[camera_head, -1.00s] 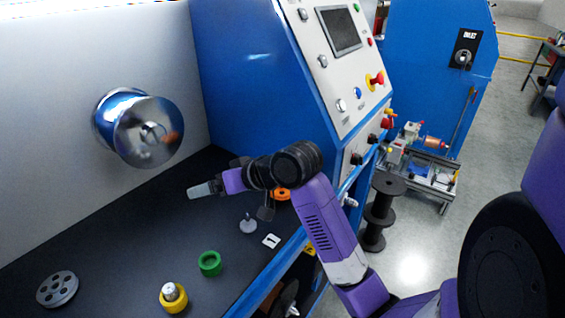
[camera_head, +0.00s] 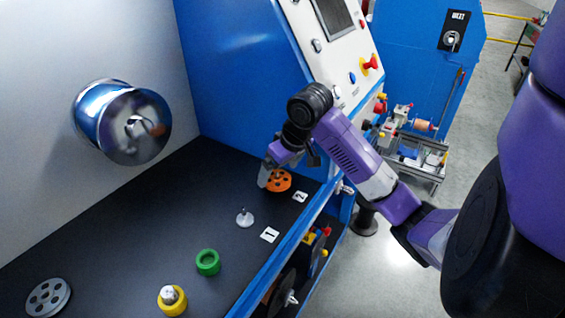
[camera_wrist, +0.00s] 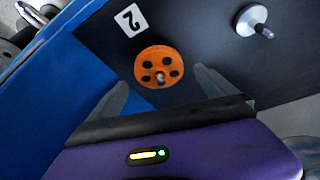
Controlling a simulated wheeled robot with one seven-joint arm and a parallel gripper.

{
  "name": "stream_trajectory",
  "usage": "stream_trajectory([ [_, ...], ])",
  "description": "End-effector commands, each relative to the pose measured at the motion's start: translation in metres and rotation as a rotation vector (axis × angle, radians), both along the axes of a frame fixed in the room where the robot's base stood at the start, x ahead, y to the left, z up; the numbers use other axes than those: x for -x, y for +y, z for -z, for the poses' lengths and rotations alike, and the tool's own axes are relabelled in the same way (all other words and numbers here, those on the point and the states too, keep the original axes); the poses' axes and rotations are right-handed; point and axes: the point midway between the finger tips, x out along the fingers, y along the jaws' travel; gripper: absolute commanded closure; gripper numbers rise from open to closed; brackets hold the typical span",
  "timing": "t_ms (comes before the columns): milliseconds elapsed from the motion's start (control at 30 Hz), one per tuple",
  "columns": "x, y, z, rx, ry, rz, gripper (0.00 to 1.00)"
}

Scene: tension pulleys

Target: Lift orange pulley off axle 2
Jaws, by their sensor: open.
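The orange pulley (camera_head: 279,181) is a flat disc with several dark holes. It sits on an axle on the black worktop, beside the white label "2" (camera_head: 300,197). In the wrist view the orange pulley (camera_wrist: 159,67) lies just beyond my fingertips, with the metal axle tip showing at its centre and the label "2" (camera_wrist: 131,19) beside it. My gripper (camera_head: 266,176) is open and empty beside the pulley in the head view. In the wrist view my gripper (camera_wrist: 160,85) has its two pale fingers spread apart, one on each side of the pulley's near edge.
A bare axle (camera_head: 244,218) stands near label "1" (camera_head: 270,235). A green ring (camera_head: 208,262), a yellow part (camera_head: 172,300) and a grey pulley (camera_head: 48,298) lie on the worktop. A shiny metal drum (camera_head: 135,127) sticks out of the wall. The blue panel rises behind.

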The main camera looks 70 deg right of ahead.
Motion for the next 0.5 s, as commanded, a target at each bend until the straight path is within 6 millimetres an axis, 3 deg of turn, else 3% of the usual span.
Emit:
stream_trajectory([
  [200,-0.007,-0.004,0.020,-0.001,0.001,0.001,0.04],
  [500,-0.009,-0.005,0.024,0.001,-0.001,-0.001,0.04],
])
